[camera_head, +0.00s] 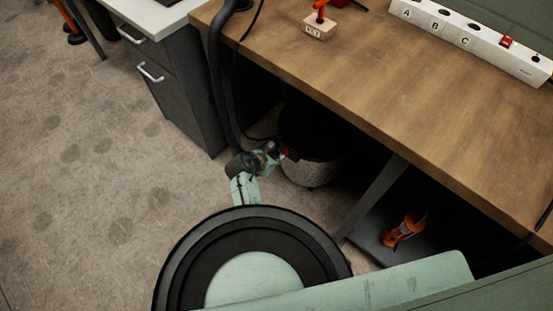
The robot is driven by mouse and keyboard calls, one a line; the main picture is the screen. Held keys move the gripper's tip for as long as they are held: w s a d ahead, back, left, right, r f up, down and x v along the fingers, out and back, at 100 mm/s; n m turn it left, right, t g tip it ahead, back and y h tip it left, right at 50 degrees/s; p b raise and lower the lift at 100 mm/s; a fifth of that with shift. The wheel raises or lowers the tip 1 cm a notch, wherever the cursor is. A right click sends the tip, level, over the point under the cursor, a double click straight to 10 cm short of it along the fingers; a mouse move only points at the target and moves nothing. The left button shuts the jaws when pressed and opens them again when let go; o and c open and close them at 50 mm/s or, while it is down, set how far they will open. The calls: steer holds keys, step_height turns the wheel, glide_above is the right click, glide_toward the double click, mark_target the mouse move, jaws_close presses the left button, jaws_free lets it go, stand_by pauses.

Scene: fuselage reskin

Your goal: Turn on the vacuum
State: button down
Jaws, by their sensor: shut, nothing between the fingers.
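A canister that looks like the vacuum (314,172), with a dark top and a speckled grey lower part, stands on the floor in shadow under the wooden bench. A black hose (218,85) runs down in front of the bench edge near it. My gripper (281,152) is at the upper left side of the canister, close to a small reddish part (291,152). It is shut with nothing held. I cannot tell whether the fingertips touch the reddish part. The fingertips are small and dim, and much of the canister's top is in shadow.
The wooden bench top (370,75) overhangs the canister. It bears a white labelled strip (470,38) and a small wooden block (319,27). A dark drawer cabinet (180,90) stands left. An orange tool (404,230) lies on a low shelf.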

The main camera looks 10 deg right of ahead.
steer(key=shift+w+d+f+t+h, duration=0.15)
steer(key=shift+d+t+h, duration=0.1)
steer(key=shift+t+h, duration=0.05)
steer(key=shift+r+p, duration=0.8)
steer(key=shift+r, duration=0.05)
steer(key=a+f+p+v, duration=0.1)
steer(key=v, duration=1.2)
steer(key=shift+s+p, duration=0.3)
steer(key=shift+s, duration=0.1)
